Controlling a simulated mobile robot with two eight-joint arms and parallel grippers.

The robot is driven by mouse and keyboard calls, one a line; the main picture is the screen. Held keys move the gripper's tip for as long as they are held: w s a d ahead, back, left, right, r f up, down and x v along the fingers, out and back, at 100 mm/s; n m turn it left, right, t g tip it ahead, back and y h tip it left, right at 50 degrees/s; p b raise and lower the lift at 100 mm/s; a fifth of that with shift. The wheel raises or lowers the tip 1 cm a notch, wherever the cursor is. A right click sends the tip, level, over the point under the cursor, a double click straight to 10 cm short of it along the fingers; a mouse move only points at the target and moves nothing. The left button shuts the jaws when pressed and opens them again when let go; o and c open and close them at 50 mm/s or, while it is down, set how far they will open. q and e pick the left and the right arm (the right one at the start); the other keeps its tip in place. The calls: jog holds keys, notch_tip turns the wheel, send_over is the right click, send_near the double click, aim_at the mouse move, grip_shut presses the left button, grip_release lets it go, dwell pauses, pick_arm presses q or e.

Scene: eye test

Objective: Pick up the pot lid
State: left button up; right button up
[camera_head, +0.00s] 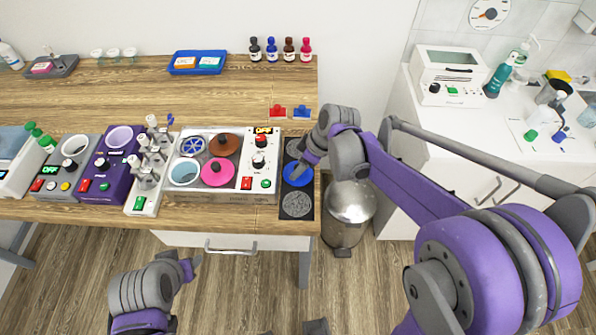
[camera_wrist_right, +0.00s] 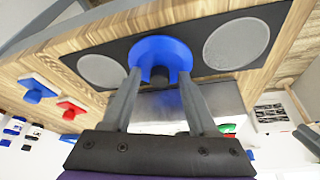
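A round blue lid (camera_head: 297,179) lies on a dark strip (camera_head: 287,213) at the right end of the wooden bench, between two grey discs. In the right wrist view the blue lid (camera_wrist_right: 143,52) has a dark knob (camera_wrist_right: 160,75). My right gripper (camera_head: 300,170) is above it, partly hidden by its arm in the head view. Its two fingers (camera_wrist_right: 159,78) are spread, one on each side of the knob, with gaps visible. My left gripper (camera_head: 196,262) is low in front of the bench, away from the lid; its fingers do not show clearly.
Red (camera_head: 277,112) and blue (camera_head: 301,112) knobbed pieces lie behind. A metal bin (camera_head: 349,203) stands right of the bench.

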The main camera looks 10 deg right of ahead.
grip_shut()
jog(key=shift+r, duration=0.1)
